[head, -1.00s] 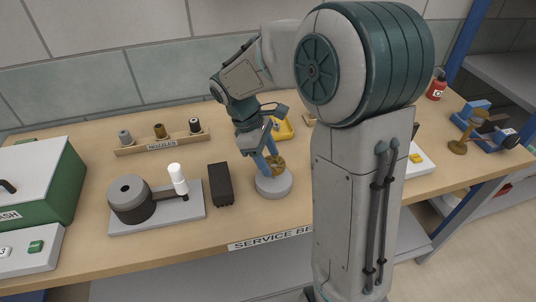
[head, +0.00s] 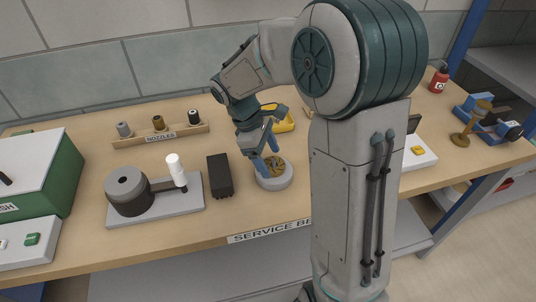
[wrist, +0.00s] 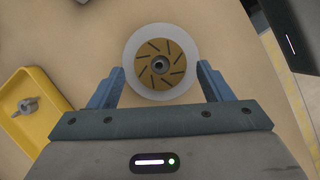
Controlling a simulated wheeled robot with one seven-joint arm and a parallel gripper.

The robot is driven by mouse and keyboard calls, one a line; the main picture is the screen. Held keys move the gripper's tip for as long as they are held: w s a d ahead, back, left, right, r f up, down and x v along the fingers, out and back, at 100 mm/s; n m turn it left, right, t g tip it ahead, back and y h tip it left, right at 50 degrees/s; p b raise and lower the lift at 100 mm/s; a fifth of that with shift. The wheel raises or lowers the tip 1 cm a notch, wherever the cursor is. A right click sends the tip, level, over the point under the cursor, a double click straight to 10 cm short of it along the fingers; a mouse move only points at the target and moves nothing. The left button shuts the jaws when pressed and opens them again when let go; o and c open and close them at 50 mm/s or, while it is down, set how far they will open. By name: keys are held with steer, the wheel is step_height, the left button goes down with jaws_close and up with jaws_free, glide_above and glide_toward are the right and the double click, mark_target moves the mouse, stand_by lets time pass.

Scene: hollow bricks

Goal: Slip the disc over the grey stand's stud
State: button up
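The disc (head: 275,166) is brass-coloured with dark slots. It lies flat on top of the round grey stand (head: 274,183) on the bench. In the wrist view the disc (wrist: 147,74) sits centred within the paler rim of the stand (wrist: 192,61). A small grey round end with a dark middle, apparently the stud (wrist: 160,65), shows in the disc's centre hole. My gripper (head: 267,152) is just above the stand. In the wrist view my gripper's (wrist: 160,75) blue fingers are spread wide, one each side of the disc, with gaps between. Nothing is held.
A black block (head: 219,177) stands left of the stand, beside a grey plate (head: 150,213) carrying a dark cylinder and white-topped post. A nozzle rack (head: 160,137) is behind. A yellow tray (wrist: 30,104) with a small metal part lies close by.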

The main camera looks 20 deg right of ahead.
stand_by(0.3)
steer(key=v, duration=1.3)
steer(key=shift+w+a+r+p, duration=0.1)
steer(key=shift+r+p, duration=0.2)
steer(key=shift+r, duration=0.05)
steer(key=shift+s+d+f+m+t+y, duration=0.65)
steer(key=shift+s+d+f+m+t, duration=0.3)
steer(key=shift+s+m, duration=1.55)
steer(key=shift+s+d+f+m+t+y, duration=0.7)
steer(key=shift+s+d+f+m, duration=0.6)
steer(key=shift+s, duration=2)
steer(key=shift+s+d+f+m+t+y, duration=0.8)
steer(key=shift+s+m, duration=1.5)
steer(key=shift+s, duration=0.55)
steer(key=shift+a, duration=0.1)
